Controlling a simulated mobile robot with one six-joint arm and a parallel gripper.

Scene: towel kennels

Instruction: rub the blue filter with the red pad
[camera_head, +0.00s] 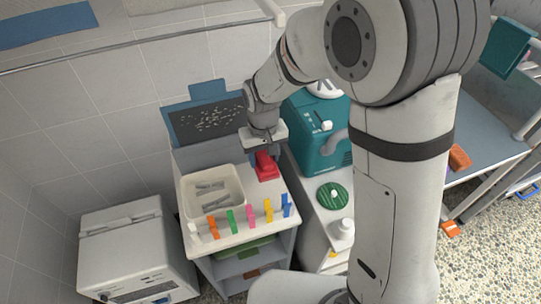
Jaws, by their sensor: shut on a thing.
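The red pad (266,170) is at the back right of a white cart top. My gripper (265,152) points down over it and is shut on its upper part. The pad's underside is hidden, so I cannot tell whether it touches the cart top. What looks like the blue filter (207,121) is a dark panel in a blue frame with a tab on top. It leans upright behind the cart, left of my gripper and apart from the pad. Pale specks are scattered over its dark face.
A cream tray (184,204) with grey pieces sits left of the pad. Several coloured pegs (250,217) stand along the front edge. A teal machine (316,150) stands close on the right, beside a green round lid (333,195). A white appliance (135,250) is at lower left.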

